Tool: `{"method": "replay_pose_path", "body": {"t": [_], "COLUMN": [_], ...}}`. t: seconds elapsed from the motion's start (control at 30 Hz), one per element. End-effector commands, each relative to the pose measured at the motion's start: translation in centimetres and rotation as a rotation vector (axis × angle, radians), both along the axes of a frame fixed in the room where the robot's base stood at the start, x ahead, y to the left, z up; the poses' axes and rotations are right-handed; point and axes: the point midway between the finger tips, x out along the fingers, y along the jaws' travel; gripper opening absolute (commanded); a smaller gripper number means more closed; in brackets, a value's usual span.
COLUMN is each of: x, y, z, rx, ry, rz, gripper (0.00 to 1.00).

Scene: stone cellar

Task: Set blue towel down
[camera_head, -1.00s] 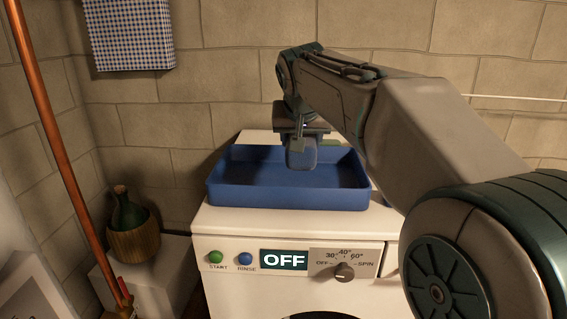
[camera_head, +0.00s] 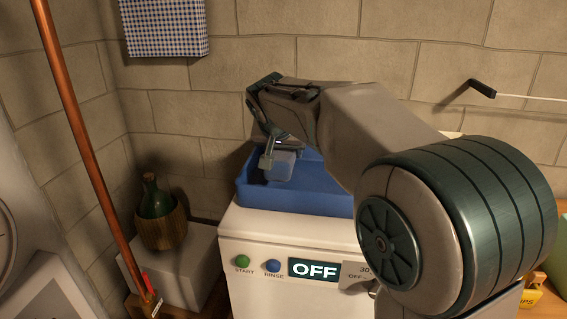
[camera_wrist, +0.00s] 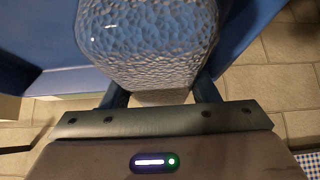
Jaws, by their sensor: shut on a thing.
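In the wrist view the towel (camera_wrist: 148,42) fills the upper middle, between my two fingers. My gripper (camera_head: 268,160) is shut on it and holds it over the left part of a blue tray (camera_head: 290,198). The tray also shows around the towel in the wrist view (camera_wrist: 250,25). I cannot tell whether the towel touches the tray floor. My arm hides the tray's right part.
The tray stands on a white washing machine (camera_head: 262,228) whose display reads OFF. A green bottle in wicker (camera_head: 158,215) stands on a pale block at left. A copper pipe (camera_head: 85,150) slants in front.

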Motion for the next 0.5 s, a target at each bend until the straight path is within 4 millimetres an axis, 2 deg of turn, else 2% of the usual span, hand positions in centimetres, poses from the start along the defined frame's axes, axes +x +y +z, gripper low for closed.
{"method": "replay_pose_path", "body": {"t": [0.3,0.5], "x": [0.1,0.1], "y": [0.2,0.2], "z": [-3.7,-4.1], "rx": [-0.001,0.000], "ry": [0.001,-0.002], "rz": [0.000,-0.001], "gripper": [0.30,0.30]}}
